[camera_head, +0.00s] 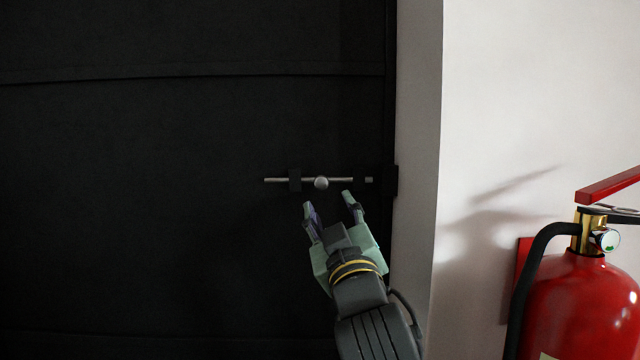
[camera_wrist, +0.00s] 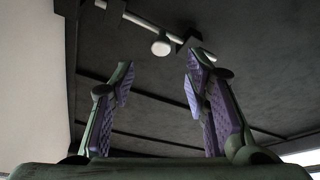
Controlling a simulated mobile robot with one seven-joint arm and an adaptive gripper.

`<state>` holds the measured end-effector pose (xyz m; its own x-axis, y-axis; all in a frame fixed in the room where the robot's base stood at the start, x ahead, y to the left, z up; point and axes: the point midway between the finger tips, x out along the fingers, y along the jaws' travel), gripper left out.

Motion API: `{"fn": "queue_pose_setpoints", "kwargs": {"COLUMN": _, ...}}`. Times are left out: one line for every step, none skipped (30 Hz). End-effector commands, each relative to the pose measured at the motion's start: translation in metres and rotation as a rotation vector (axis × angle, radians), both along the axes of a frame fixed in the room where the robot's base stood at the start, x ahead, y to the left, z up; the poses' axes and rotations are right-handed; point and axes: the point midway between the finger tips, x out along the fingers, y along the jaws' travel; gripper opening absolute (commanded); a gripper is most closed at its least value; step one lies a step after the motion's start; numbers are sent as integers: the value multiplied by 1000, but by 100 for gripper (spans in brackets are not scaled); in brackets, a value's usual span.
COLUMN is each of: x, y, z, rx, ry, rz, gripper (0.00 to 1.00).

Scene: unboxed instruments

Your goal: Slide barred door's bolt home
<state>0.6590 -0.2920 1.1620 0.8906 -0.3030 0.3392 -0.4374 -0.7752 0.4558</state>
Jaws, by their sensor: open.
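The dark door (camera_head: 180,240) carries a horizontal metal bolt rod (camera_head: 275,180) with a round knob (camera_head: 321,183). The rod passes through a dark bracket (camera_head: 295,181) left of the knob and another dark mount on the right. Its short right tip (camera_head: 369,180) seems to stop short of the dark keeper (camera_head: 390,181) at the door's edge. My gripper (camera_head: 328,200) is open and empty, just below the knob in the head view. In the wrist view the knob (camera_wrist: 161,47) shows between and beyond the two fingertips (camera_wrist: 161,64), apparently touching neither.
A pale wall and door jamb (camera_head: 418,150) stand right of the door. A red fire extinguisher (camera_head: 575,305) with a black hose is at the lower right, clear of my gripper. The door face left of the bolt is free, apart from a horizontal seam.

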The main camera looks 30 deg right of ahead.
Motion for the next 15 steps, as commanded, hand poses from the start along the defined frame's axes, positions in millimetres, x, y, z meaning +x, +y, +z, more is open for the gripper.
{"fn": "queue_pose_setpoints", "kwargs": {"x": 7, "y": -2, "z": 5, "rx": 1, "ry": 0, "rz": 1, "gripper": 42}}
{"fn": "queue_pose_setpoints", "kwargs": {"x": 11, "y": -3, "z": 7, "rx": 1, "ry": 2, "rz": 2, "gripper": 42}}
{"fn": "queue_pose_setpoints", "kwargs": {"x": 18, "y": -5, "z": 9, "rx": 1, "ry": 2, "rz": 2, "gripper": 42}}
{"fn": "queue_pose_setpoints", "kwargs": {"x": 23, "y": -7, "z": 11, "rx": 1, "ry": 1, "rz": 3, "gripper": 42}}
{"fn": "queue_pose_setpoints", "kwargs": {"x": 28, "y": -8, "z": 14, "rx": 2, "ry": 2, "rz": 3, "gripper": 42}}
{"fn": "queue_pose_setpoints", "kwargs": {"x": 35, "y": -11, "z": 17, "rx": 1, "ry": 1, "rz": 3, "gripper": 42}}
{"fn": "queue_pose_setpoints", "kwargs": {"x": 41, "y": -12, "z": 19, "rx": 1, "ry": 1, "rz": 3, "gripper": 42}}
{"fn": "queue_pose_setpoints", "kwargs": {"x": 46, "y": -14, "z": 21, "rx": 1, "ry": 2, "rz": 4, "gripper": 42}}
{"fn": "queue_pose_setpoints", "kwargs": {"x": 53, "y": -16, "z": 23, "rx": 2, "ry": 1, "rz": 3, "gripper": 42}}
{"fn": "queue_pose_setpoints", "kwargs": {"x": 58, "y": -18, "z": 25, "rx": 1, "ry": 1, "rz": 3, "gripper": 42}}
{"fn": "queue_pose_setpoints", "kwargs": {"x": 62, "y": -20, "z": 27, "rx": 1, "ry": 1, "rz": 2, "gripper": 42}}
{"fn": "queue_pose_setpoints", "kwargs": {"x": 68, "y": -21, "z": 29, "rx": -1, "ry": 0, "rz": 2, "gripper": 42}}
{"fn": "queue_pose_setpoints", "kwargs": {"x": 72, "y": -23, "z": 30, "rx": 0, "ry": 0, "rz": 2, "gripper": 42}}
{"fn": "queue_pose_setpoints", "kwargs": {"x": 75, "y": -24, "z": 31, "rx": 0, "ry": -1, "rz": 3, "gripper": 42}}
{"fn": "queue_pose_setpoints", "kwargs": {"x": 79, "y": -25, "z": 32, "rx": 0, "ry": -1, "rz": 3, "gripper": 42}}
